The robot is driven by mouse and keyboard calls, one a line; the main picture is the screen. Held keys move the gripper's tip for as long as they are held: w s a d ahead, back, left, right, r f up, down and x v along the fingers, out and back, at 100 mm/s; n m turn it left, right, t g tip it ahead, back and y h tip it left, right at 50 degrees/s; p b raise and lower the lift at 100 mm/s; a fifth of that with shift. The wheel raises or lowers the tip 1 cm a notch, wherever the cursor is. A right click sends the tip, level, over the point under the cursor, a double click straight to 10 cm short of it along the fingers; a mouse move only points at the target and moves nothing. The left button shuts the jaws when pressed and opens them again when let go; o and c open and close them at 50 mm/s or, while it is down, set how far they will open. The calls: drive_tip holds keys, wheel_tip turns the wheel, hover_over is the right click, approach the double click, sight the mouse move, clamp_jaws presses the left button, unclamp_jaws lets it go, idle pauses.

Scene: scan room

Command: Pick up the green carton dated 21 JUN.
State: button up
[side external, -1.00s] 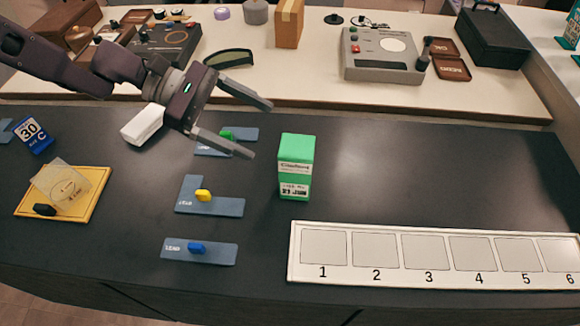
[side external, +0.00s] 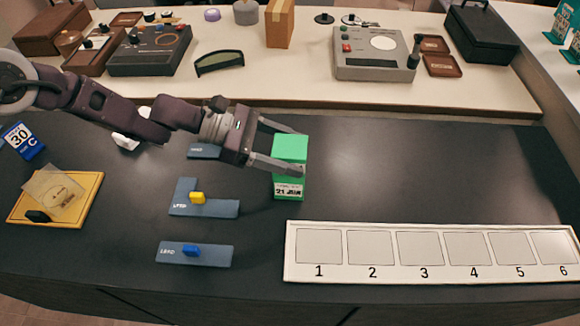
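The green carton (side external: 290,148) stands upright on the dark table, just above the left end of the numbered strip. Its white label with 21 JUN (side external: 289,190) faces the camera. My gripper (side external: 300,152) is open, with its two fingers reaching from the left at the carton's upper part. The near finger crosses in front of the carton's front face. The far finger passes behind the carton's top. The carton appears to be between the fingers. Contact with either finger cannot be told.
A white strip with squares numbered 1 to 6 (side external: 430,279) lies at front right. Blue-grey plates with a yellow knob (side external: 197,198) and a blue knob (side external: 191,250) lie left of the carton. A yellow board (side external: 85,205) is far left. The table right of the carton is clear.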

clamp_jaws()
